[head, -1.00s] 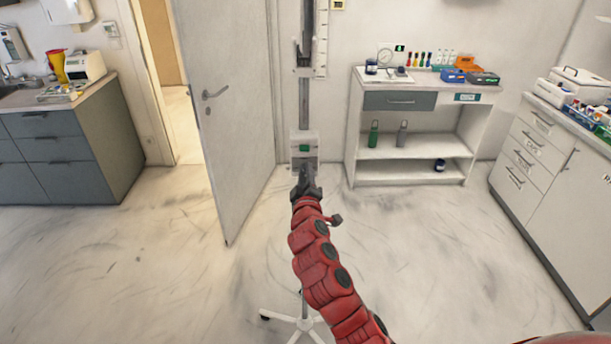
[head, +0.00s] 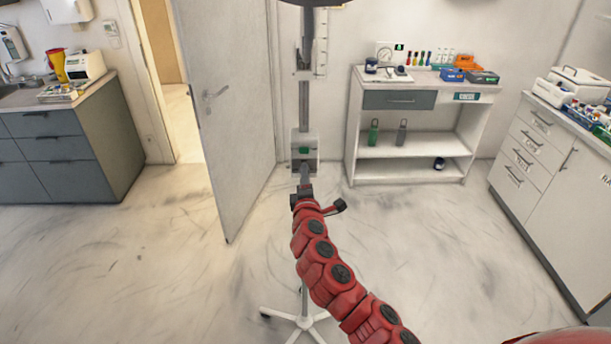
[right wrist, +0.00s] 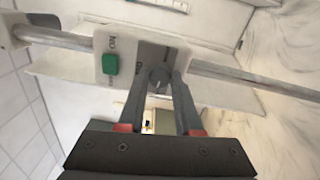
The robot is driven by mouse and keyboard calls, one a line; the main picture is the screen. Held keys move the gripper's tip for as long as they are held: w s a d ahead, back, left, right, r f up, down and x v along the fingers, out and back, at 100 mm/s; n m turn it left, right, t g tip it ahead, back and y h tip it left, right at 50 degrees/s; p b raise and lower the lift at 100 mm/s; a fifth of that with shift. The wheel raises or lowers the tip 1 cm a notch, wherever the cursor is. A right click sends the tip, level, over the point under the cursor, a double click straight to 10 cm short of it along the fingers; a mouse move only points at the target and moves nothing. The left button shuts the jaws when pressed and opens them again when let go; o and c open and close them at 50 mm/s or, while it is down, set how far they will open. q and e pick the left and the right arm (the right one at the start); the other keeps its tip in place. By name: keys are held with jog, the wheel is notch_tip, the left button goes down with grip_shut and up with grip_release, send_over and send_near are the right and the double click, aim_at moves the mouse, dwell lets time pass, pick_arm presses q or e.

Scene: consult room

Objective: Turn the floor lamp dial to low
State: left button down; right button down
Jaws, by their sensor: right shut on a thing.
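The floor lamp's pole (head: 304,100) stands upright in the middle of the head view, with a spread-leg base (head: 303,320) on the floor. A pale control box (head: 305,143) with a green button (right wrist: 110,64) is on the pole. A round grey dial (right wrist: 159,77) with a light mark sits on the box's dark plate, between the fingertips of my right gripper (right wrist: 158,82). The right gripper (head: 304,172) is shut on the dial, its fingers on both sides. In the head view the fingers hide the dial. The dial's setting is too small to read. My left gripper is not in view.
An open door (head: 226,110) stands just left of the lamp. A white shelf unit (head: 410,175) is behind on the right, white drawers (head: 525,150) at far right, grey cabinets (head: 60,155) at far left. The floor around the lamp base is clear.

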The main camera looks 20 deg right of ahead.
dwell(0.3)
jog(key=c, duration=0.6)
grip_release()
jog(key=v, duration=1.7)
jog(key=shift+s+b, duration=0.2)
jog(key=shift+b, duration=0.2)
jog(key=shift+r, duration=0.1)
